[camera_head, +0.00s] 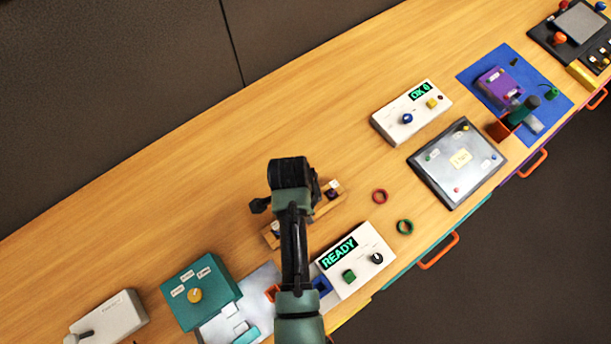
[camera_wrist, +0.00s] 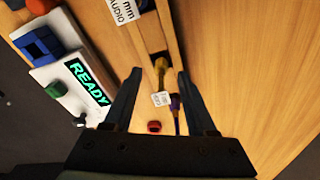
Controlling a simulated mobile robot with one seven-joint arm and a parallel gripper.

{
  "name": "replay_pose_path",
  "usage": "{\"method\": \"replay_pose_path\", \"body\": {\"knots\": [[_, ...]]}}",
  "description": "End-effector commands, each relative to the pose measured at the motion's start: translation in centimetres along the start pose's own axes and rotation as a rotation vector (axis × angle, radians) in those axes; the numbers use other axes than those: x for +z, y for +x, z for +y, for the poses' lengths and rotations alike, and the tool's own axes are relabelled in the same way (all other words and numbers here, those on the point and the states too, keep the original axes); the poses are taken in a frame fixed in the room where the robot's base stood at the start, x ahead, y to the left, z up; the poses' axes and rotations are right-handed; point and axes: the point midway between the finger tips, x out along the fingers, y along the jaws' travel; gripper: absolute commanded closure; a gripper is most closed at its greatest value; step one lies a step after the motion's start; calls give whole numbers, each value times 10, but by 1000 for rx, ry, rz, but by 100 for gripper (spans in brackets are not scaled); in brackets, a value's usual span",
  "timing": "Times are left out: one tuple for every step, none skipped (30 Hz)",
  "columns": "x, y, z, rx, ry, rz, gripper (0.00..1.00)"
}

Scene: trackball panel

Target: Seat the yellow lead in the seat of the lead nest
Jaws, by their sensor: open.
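The yellow lead (camera_wrist: 161,66) shows in the wrist view, its end at a dark opening in a long wooden holder (camera_wrist: 174,30), which may be the lead nest. I cannot tell how far it goes in. My gripper (camera_wrist: 160,76) is open, its fingers on either side of the yellow lead without visibly closing on it. A purple lead (camera_wrist: 176,104) lies close by, near the right finger. A small white tag (camera_wrist: 160,98) lies between the fingers. In the head view my arm covers the middle of the wooden holder (camera_head: 328,208) and hides the yellow lead.
A white box reading READY (camera_head: 356,260), with a green button and black knob, stands beside the holder. A red ring (camera_head: 380,196) and a green ring (camera_head: 405,227) lie nearby. A teal box (camera_head: 201,290) stands at lower left. The wood behind the holder is clear.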

Motion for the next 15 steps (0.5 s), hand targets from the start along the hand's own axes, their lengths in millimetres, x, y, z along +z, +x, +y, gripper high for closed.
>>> {"method": "replay_pose_path", "body": {"knots": [[0,6,0,3,0,-1,43],[0,10,0,1,0,0,43],[0,14,0,2,0,0,43],[0,16,0,0,0,0,43],[0,17,-1,-1,0,0,43],[0,19,0,0,1,0,43],[0,20,0,0,1,0,43],[0,20,0,-1,1,0,43],[0,20,-1,-1,1,0,43],[0,20,-1,-1,1,0,43],[0,20,-1,-1,1,0,43],[0,20,-1,-1,1,0,43],[0,20,-1,-1,1,0,43],[0,20,-1,-1,1,0,46],[0,20,-1,-1,1,0,54]]}}
